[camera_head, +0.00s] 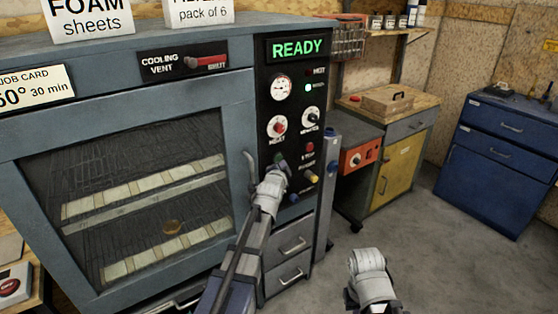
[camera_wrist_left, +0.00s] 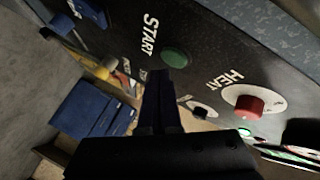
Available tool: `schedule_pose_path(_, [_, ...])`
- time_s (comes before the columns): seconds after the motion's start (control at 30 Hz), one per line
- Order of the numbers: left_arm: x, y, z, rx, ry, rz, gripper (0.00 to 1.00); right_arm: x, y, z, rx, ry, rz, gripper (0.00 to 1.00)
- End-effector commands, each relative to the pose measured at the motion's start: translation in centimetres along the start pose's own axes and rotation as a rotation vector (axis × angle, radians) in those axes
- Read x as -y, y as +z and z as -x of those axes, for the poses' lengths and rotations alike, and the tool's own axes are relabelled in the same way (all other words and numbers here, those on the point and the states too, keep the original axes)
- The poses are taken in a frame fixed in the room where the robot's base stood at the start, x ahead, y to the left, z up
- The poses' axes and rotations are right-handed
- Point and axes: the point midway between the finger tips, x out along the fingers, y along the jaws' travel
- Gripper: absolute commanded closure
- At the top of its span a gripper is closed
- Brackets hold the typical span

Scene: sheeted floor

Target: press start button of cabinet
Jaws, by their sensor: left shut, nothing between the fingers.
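The grey-blue cabinet (camera_head: 133,200) stands at the left with its windowed door shut. Its black control panel (camera_head: 262,95) has a display reading READY. The green start button (camera_wrist_left: 174,57) sits beside the word START in the left wrist view. My left gripper (camera_wrist_left: 162,74) is shut and empty, its tip close to the button's edge. I cannot tell whether it touches. In the head view the left gripper (camera_head: 281,164) is at the panel's lower left, partly hidden by its own wrist. My right wrist shows low at the centre right; its fingers are not clear.
A red heat knob (camera_wrist_left: 248,105), a yellow knob (camera_head: 312,177) and a red button (camera_head: 310,147) are near the start button. The door handle (camera_head: 250,165) is just left of the gripper. A blue drawer cabinet (camera_head: 500,150) stands right, across clear floor.

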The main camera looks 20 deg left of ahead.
Motion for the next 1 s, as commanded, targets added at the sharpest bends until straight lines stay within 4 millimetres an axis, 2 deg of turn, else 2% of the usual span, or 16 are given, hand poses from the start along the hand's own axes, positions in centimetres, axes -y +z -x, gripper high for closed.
schedule_pose_path(0.67, [0.01, 0.01, -0.01, 0.0, 0.0, 0.0, 1.0, 0.0, 0.0, 0.0, 0.0, 0.0, 0.0, 1.0])
schedule_pose_path(1.0, [0.46, 0.42, -0.62, 0.0, 0.0, -0.001, 1.0, 0.0, 0.0, 0.02, 0.0, 0.0, 0.0, 1.0])
